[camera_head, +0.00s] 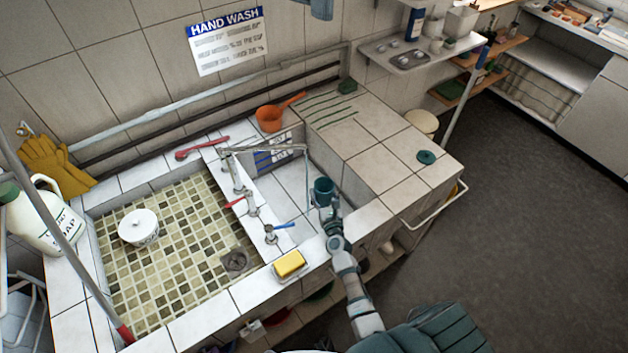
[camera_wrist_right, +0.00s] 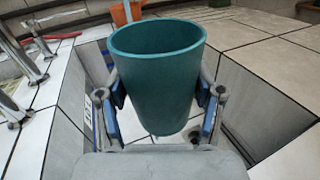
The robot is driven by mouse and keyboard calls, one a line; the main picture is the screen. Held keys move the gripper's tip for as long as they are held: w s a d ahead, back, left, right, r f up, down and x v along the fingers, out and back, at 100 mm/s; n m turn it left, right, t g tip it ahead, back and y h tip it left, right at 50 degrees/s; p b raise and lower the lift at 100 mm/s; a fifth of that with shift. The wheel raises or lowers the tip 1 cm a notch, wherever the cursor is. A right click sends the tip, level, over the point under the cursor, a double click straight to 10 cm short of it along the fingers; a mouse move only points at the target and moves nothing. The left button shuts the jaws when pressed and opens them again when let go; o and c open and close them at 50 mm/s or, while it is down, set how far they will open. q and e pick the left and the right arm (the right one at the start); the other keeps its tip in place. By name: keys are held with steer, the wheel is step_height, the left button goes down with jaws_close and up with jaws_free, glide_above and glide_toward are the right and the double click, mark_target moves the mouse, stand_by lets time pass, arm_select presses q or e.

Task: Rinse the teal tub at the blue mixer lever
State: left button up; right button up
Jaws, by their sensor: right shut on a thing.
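The teal tub (camera_head: 323,187) is held upright above the right-hand basin, near the end of the long metal spout (camera_head: 265,149). My right gripper (camera_head: 325,200) is shut on it, with one finger on each side in the right wrist view (camera_wrist_right: 160,100). There the tub (camera_wrist_right: 157,80) shows its open rim; its bottom inside is hidden. The blue mixer lever (camera_head: 284,226) sits on the tiled divider, left of and nearer than the tub. A red lever (camera_head: 235,201) is further back. I cannot tell whether water runs from the spout. My left gripper is not in view.
A yellow sponge (camera_head: 289,263) lies on the front edge. An orange dipper (camera_head: 270,118) stands behind. A teal disc (camera_head: 427,157) lies on the mostly clear tiled counter (camera_head: 380,160) at right.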

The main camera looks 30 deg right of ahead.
mark_target(328, 194)
steer(key=shift+r, duration=0.15)
steer(key=shift+s+r+p, duration=0.5)
steer(key=shift+p, duration=0.1)
steer(key=shift+s+a+r+p, duration=0.15)
steer(key=shift+s+r+p, duration=0.6)
steer(key=shift+s, duration=0.25)
steer(key=shift+s+a+r+p, duration=0.1)
steer(key=shift+s+r+p, duration=0.65)
steer(key=shift+s, duration=0.2)
steer(key=shift+f, duration=0.1)
